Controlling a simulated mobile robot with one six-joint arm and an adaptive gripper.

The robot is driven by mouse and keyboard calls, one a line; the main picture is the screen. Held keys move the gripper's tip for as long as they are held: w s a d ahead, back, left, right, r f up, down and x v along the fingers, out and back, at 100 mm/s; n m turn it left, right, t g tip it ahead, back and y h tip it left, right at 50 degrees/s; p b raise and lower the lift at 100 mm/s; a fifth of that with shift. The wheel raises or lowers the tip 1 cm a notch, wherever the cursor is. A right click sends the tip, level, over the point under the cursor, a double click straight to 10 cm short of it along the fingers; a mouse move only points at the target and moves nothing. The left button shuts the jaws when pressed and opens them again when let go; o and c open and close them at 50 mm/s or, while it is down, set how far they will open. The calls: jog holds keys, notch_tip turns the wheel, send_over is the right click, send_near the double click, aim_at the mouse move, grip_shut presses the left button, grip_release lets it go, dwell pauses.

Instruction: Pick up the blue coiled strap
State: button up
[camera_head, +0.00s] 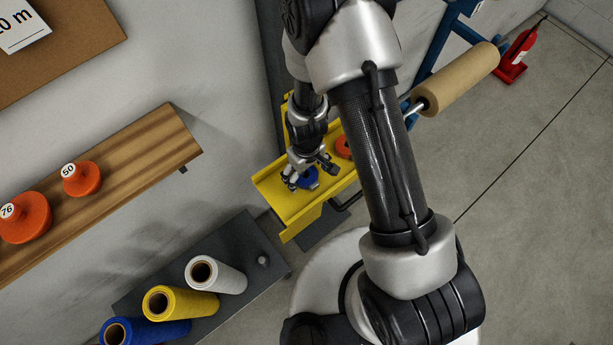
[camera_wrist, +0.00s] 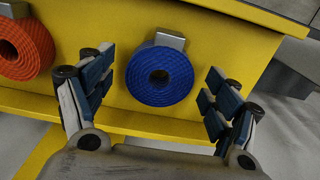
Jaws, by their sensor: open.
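The blue coiled strap (camera_wrist: 160,91) is a round coil with a hole in its middle and a grey metal piece at its top edge. It lies on the yellow tray (camera_wrist: 218,38). In the wrist view my gripper (camera_wrist: 158,92) is open, with one finger on each side of the coil and visible gaps between. In the head view my gripper (camera_head: 306,178) is over the tray, and part of the blue strap (camera_head: 309,180) shows beneath it. Whether the fingers reach down to the tray is hard to tell.
An orange coil (camera_wrist: 24,50) lies left of the blue one on the same tray. The tray has raised yellow edges. A dark shelf (camera_head: 235,245) with white, yellow and blue rolls and a wooden shelf (camera_head: 130,165) with orange weights are at the left.

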jog(key=shift+c, duration=0.2)
jog(key=c, duration=1.2)
jog(key=shift+r, duration=0.1)
